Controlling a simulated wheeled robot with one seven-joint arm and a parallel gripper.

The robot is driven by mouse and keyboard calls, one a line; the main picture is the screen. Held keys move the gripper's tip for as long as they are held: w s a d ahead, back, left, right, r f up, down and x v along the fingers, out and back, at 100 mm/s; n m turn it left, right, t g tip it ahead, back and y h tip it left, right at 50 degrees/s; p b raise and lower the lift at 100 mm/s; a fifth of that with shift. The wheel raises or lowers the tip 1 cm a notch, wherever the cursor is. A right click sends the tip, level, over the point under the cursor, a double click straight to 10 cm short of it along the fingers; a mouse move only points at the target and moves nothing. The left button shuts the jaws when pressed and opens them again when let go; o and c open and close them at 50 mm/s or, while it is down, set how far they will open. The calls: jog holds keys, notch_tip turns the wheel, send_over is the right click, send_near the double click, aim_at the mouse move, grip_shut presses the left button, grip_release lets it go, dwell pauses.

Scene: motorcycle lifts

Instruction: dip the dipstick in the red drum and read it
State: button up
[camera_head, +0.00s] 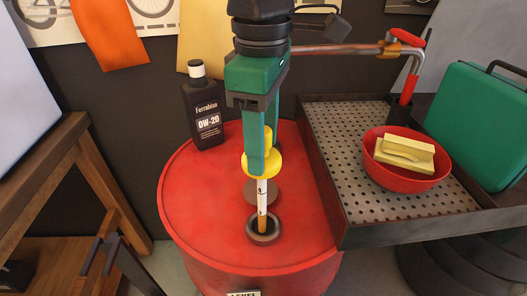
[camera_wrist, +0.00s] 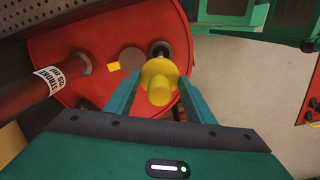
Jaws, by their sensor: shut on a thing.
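The red drum (camera_head: 195,205) stands upright with a round ringed opening (camera_head: 250,236) in its top; the drum also shows in the wrist view (camera_wrist: 55,45). My gripper (camera_head: 263,158) is above the opening, pointing down, shut on the yellow handle of the dipstick (camera_head: 262,196). The dipstick is upright, with a pale upper part and a tan lower part. Its lower end goes into the opening, and how deep it reaches is hidden. In the wrist view the yellow handle (camera_wrist: 158,80) sits between my fingers and hides most of the stick. No level reading is legible.
A dark 0W-20 bottle (camera_head: 205,110) stands on the drum at the back left. At right, a perforated tray (camera_head: 335,125) holds a red bowl (camera_head: 405,177) with a yellow sponge. A wooden frame (camera_head: 35,160) is at left.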

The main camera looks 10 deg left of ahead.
notch_tip(320, 180, up, 19)
jog(key=shift+f, duration=0.2)
dwell(1.0)
jog(key=shift+s, duration=0.1)
